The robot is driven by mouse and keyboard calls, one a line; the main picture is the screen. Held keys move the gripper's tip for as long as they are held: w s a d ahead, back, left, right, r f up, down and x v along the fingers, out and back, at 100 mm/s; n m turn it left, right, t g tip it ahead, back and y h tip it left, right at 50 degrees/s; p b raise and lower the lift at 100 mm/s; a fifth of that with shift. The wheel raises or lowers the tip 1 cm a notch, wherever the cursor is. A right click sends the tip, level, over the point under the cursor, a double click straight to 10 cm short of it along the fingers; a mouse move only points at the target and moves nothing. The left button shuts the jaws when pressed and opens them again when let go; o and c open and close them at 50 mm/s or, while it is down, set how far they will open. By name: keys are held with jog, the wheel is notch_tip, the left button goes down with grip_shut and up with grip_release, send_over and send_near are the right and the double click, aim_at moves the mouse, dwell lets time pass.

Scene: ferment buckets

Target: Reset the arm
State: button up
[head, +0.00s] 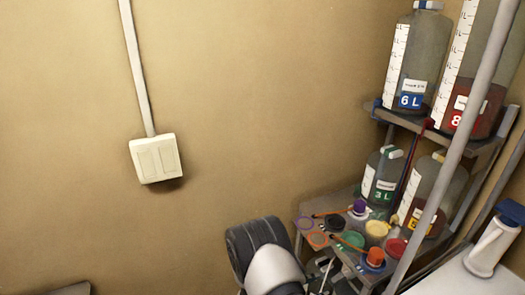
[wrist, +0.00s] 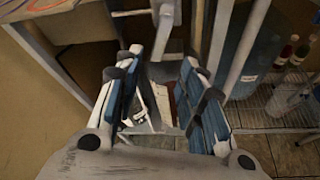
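My gripper (wrist: 162,105) fills the lower middle of the wrist view. Its two blue-padded fingers stand apart, with nothing visible held between them. Through the gap I see a blurred white item and a grey metal frame farther off; I cannot tell what the item is. In the head view a dark and white rounded part of my arm shows at the bottom middle, in front of the lower shelf. The fingertips are not clear in that view.
In the head view a shelf rack (head: 485,150) at right holds the 6 L bottle (head: 418,55), a red-labelled bottle (head: 470,100), the 3 L bottle (head: 381,178) and several coloured caps. A slanted grey pole (head: 450,160) stands before it. The wall with the switch (head: 155,158) is clear.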

jog(key=s+d+r+m+g+y, duration=0.1)
jog(key=s+r+m+g, duration=0.2)
jog(key=r, duration=0.5)
jog(key=s+d+r+m+g+y, duration=0.1)
jog(key=s+r+m, duration=0.25)
jog(key=r, duration=0.45)
jog(key=s+d+r+m+g, duration=0.2)
jog(key=s+r+m, duration=0.15)
jog(key=r, duration=0.45)
jog(key=s+a+r+m+t+y, duration=0.2)
jog(key=s+a+r+m+y, duration=0.2)
jog(key=s, duration=0.4)
jog(key=s+a+r+m+t+y, duration=0.2)
jog(key=s+a+r+m+y, duration=0.3)
jog(key=s+a+r+y, duration=0.1)
jog(key=s+a+r, duration=0.1)
jog(key=s+r, duration=0.1)
jog(key=s, duration=0.1)
jog(key=shift+s+a+r+t+b, duration=0.15)
jog(key=shift+a+r+t+b, duration=0.05)
jog(key=shift+a+t+b, duration=0.1)
